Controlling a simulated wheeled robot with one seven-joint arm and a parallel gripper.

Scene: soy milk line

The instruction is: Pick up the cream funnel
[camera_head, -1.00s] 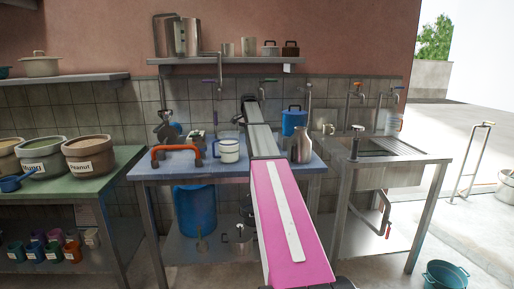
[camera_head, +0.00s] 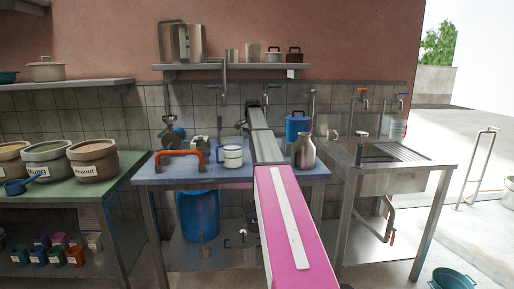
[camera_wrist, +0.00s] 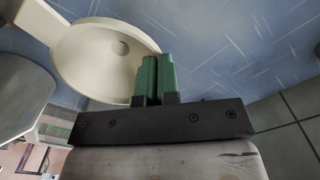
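The cream funnel (camera_wrist: 88,58) fills the upper left of the wrist view, with its wide mouth towards the camera, a small hole inside and a tab at its upper left. My gripper (camera_wrist: 155,72) has two green fingers close together at the funnel's right rim. The left finger overlaps the inside of the bowl and the right one lies against the blue background, so the rim appears pinched between them. The contact itself is hidden. In the head view my pink and grey arm (camera_head: 284,220) reaches over the blue worktop (camera_head: 180,178), and I cannot make out the funnel there.
A white mug (camera_head: 230,157) and an orange-red handle (camera_head: 179,155) are left of my arm. A metal bottle (camera_head: 305,151) and blue canister (camera_head: 297,125) stand close on its right. A sink (camera_head: 385,158) lies farther right. Labelled pots (camera_head: 92,162) stand on the green table.

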